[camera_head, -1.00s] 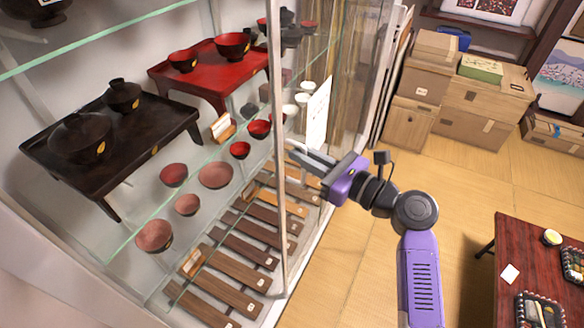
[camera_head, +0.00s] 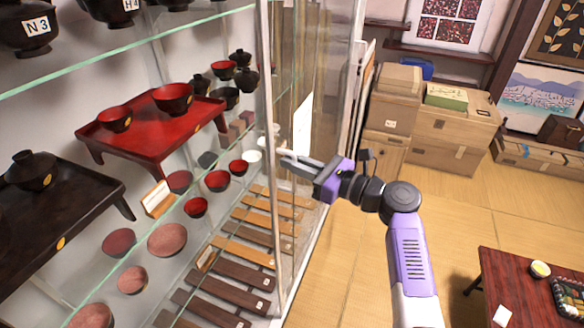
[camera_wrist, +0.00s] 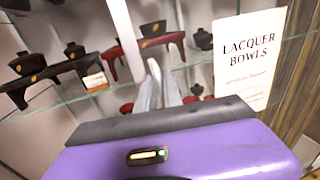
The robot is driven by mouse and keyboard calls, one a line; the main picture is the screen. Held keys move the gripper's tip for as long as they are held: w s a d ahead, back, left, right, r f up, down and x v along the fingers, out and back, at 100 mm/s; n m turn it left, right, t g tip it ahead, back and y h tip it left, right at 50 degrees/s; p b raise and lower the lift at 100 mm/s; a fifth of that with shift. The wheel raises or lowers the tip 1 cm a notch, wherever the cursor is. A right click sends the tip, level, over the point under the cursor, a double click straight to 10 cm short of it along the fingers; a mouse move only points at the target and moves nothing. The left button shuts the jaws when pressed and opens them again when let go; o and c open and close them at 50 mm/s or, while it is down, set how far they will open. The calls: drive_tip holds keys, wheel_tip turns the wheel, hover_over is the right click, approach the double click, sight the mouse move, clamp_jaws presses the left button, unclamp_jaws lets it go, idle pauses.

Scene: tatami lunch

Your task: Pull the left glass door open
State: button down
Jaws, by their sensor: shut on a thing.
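The left glass door shows mainly as a tall pale metal frame strip (camera_head: 268,130) at the front of the display cabinet. The clear pane itself is hard to make out. My gripper (camera_head: 284,159) reaches in from the right, with its fingertips at this strip at mid height. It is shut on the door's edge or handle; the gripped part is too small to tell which. In the wrist view the shut fingers (camera_wrist: 160,74) point toward the shelves, with a white upright strip (camera_wrist: 125,40) just to their left.
Behind the glass are shelves with a red tray table (camera_head: 140,135), a black tray table (camera_head: 85,205) and several bowls. A "Lacquer Bowls" sign (camera_wrist: 248,60) is right of my fingers. Cardboard boxes (camera_head: 440,125) stand behind; a low red table (camera_head: 500,285) is lower right. Tatami between is clear.

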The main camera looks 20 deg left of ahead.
drive_tip(key=c, duration=1.5)
unclamp_jaws()
drive_tip(key=shift+d, duration=0.1)
drive_tip(key=v, duration=0.7)
drive_tip(key=shift+d+b, duration=0.3)
drive_tip(key=shift+d, duration=0.05)
drive_tip(key=shift+s, duration=0.1)
